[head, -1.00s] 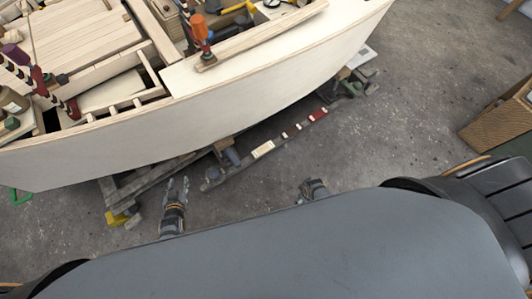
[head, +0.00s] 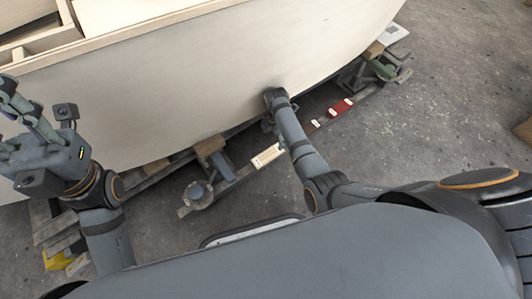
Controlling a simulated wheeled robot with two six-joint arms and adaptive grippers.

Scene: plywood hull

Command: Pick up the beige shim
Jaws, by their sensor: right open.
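The beige shim appears to be the pale flat block with a small dark mark (head: 266,156). It lies on the long narrow grey beam (head: 228,183) below the hull, just left of my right forearm. My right gripper (head: 268,118) is up against the lower side of the hull, beyond the shim in the picture. It is open, but its fingers are small and mostly hidden by its own wrist. My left gripper (head: 22,112) is at the left edge, raised in front of the hull and far from the shim. Its fingers are partly cut off by the frame.
The pale plywood hull (head: 200,80) overhangs the beam. Red-and-white pieces (head: 340,106) lie on the beam farther right. A grey clamp-like part (head: 197,192) is at the beam's near end, and a green one (head: 382,69) at the far end.

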